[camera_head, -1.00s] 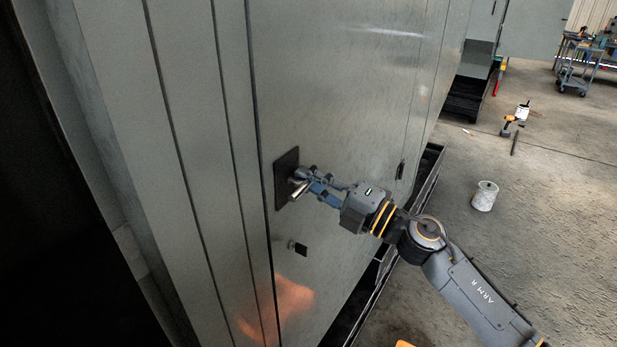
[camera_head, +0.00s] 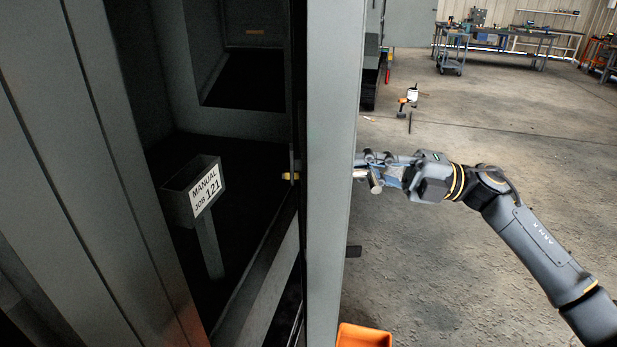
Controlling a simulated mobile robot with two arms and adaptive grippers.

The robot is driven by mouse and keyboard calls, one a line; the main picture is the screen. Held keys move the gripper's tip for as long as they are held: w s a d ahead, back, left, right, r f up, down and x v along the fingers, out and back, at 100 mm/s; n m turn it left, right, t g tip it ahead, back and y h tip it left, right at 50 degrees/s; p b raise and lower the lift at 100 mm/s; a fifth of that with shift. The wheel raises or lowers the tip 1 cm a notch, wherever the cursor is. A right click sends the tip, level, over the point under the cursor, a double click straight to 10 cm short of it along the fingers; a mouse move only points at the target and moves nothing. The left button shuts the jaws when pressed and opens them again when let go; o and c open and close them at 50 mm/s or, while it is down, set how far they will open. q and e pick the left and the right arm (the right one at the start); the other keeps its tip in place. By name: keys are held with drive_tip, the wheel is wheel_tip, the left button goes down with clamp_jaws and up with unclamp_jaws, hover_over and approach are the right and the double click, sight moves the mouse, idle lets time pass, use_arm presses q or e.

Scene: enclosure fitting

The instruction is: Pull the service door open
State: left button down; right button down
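The grey service door (camera_head: 331,150) stands swung open and shows nearly edge-on in the middle of the head view. Its handle (camera_head: 376,183) is a metal bar on the outer face, partly hidden by my gripper. My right gripper (camera_head: 368,168) is at this handle on the door's right side, with its fingers around or against the bar. I cannot tell how firmly they close on it. My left gripper is not in view.
Inside the dark enclosure a holder labelled "MANUAL JOB 121" (camera_head: 195,194) stands on a post. An orange bin (camera_head: 363,337) sits on the floor below the door. A drill (camera_head: 409,97) and a workbench (camera_head: 500,32) are farther back.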

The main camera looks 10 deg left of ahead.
drive_tip(key=w+d+b, duration=0.2)
drive_tip(key=w+d, duration=0.1)
drive_tip(key=d, duration=0.8)
drive_tip(key=shift+f, duration=0.35)
drive_tip(key=c, duration=1.4)
unclamp_jaws()
drive_tip(key=shift+c, duration=0.2)
drive_tip(key=shift+o, duration=0.4)
drive_tip(key=shift+d+r, duration=0.1)
drive_tip(key=shift+d, duration=0.05)
drive_tip(key=v, duration=0.8)
drive_tip(key=shift+c, duration=0.2)
